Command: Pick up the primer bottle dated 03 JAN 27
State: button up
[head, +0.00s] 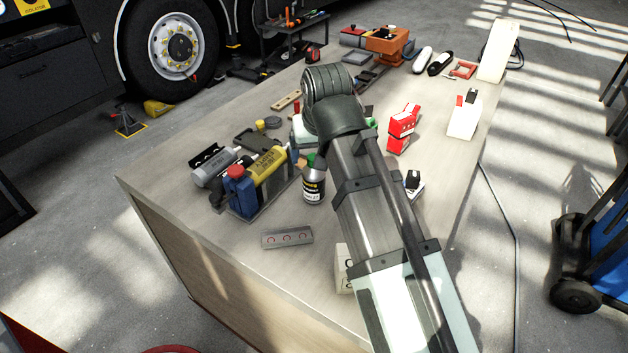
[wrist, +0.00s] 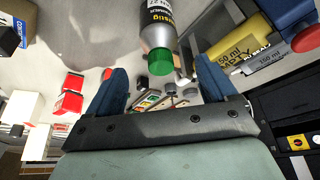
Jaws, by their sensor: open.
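The green cap shows between the fingertips in that view, with no contact visible.
A grey plate (head: 287,238) lies in front. Red and white boxes (head: 402,129) stand right of my arm. Bare bench shows at front left.

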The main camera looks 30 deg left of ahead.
aim_at(314, 178)
jog(key=shift+x, duration=2.75)
jog(key=shift+a, duration=0.1)
jog(key=shift+c, duration=0.2)
grip_shut()
